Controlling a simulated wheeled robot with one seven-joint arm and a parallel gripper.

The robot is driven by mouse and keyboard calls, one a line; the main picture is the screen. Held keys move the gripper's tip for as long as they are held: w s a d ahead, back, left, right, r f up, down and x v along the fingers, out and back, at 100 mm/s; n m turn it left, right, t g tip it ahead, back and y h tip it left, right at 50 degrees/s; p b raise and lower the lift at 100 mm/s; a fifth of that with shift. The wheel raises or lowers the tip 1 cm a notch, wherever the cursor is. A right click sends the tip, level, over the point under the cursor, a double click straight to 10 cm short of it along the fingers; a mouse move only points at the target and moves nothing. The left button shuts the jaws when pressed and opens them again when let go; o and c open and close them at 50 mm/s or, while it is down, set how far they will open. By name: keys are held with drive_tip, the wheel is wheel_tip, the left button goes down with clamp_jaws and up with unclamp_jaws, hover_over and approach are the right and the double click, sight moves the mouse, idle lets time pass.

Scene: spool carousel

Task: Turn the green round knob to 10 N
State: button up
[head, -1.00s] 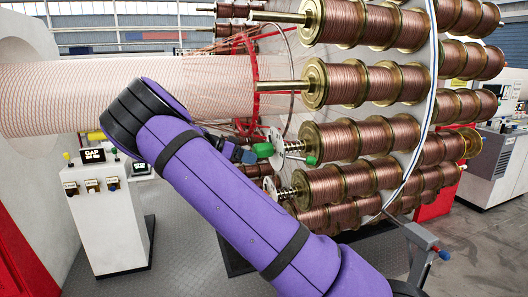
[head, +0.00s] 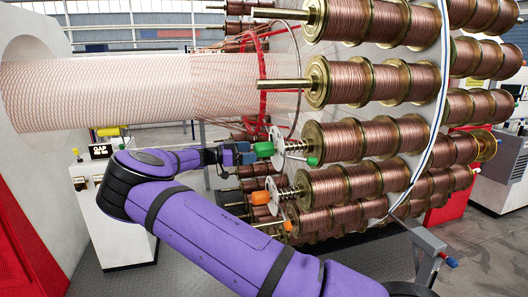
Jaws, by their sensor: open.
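The green round knob (head: 264,149) sits at the left end of a spring-loaded shaft, in front of a pale disc (head: 277,144) on a copper spool (head: 330,142). My gripper (head: 251,152) is just left of the knob, at about its height and pointing right at it. Its jaws are open, but the fingers are small and dark in this view. I cannot tell whether they touch the knob or reach around it. Any scale or force reading is too small to read.
A second green part (head: 313,161) sits low right of the disc. Orange knobs (head: 260,197) are on the spool below, close to my arm. A long spindle (head: 285,84) juts out above. A control box (head: 112,210) stands at left, and a red hoop (head: 262,75) is behind.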

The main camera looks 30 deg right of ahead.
sight(263, 150)
drive_tip(key=shift+x, duration=3)
drive_tip(key=c, duration=0.9)
